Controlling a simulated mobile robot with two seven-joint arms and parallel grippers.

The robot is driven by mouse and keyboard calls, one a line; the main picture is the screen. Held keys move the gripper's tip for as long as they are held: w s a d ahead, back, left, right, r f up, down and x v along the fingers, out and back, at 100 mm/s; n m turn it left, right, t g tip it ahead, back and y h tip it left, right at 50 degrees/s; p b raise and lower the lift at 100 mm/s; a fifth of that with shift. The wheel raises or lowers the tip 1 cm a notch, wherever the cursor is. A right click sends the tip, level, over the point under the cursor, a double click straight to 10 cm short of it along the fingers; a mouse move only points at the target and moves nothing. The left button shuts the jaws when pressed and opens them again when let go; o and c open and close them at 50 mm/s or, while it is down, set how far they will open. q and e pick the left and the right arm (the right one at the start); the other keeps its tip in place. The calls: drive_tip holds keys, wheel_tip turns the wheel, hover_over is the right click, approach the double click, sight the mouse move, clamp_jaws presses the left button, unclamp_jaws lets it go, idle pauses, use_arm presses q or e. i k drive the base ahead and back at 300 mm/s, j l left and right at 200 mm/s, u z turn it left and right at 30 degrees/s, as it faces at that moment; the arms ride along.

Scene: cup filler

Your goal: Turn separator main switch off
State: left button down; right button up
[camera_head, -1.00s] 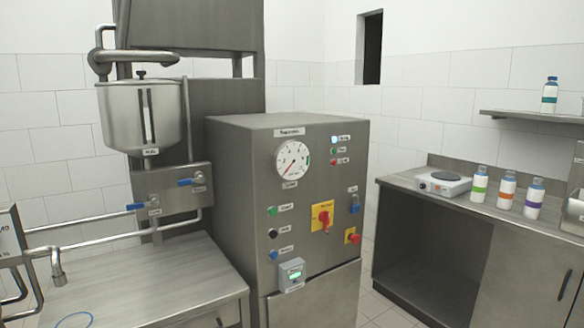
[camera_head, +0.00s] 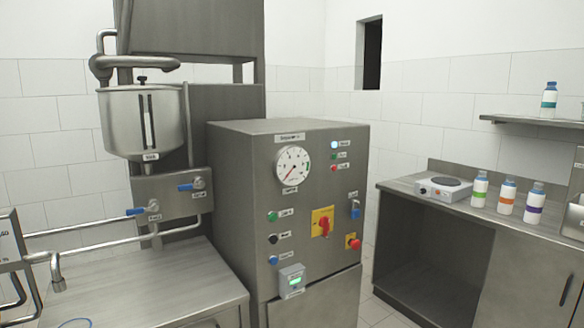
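A steel control cabinet (camera_head: 240,190) stands in the middle of the head view. Its front carries a red rotary switch (camera_head: 323,225) on a yellow plate (camera_head: 316,214), which looks like the main switch; its label is too small to read. A round white gauge (camera_head: 293,166) sits above it, with the needle pointing to the lower left. A red button on a yellow base (camera_head: 353,242) is to the lower right of the switch. A white indicator lamp (camera_head: 334,144) at the upper right looks lit. Neither of my grippers shows in the view.
A steel table (camera_head: 150,285) with a tank (camera_head: 143,120) and blue-handled valves (camera_head: 190,186) stands at left. At right, a counter (camera_head: 420,198) holds a hot plate (camera_head: 444,187) and several bottles (camera_head: 507,196). Floor shows between cabinet and counter.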

sight(324, 221)
drive_tip(key=i+l, duration=0.25)
drive_tip(key=l, duration=0.15)
drive_tip(key=i+l, duration=0.3)
drive_tip(key=l, duration=0.15)
drive_tip(key=i+l, duration=0.25)
drive_tip(key=l, duration=0.15)
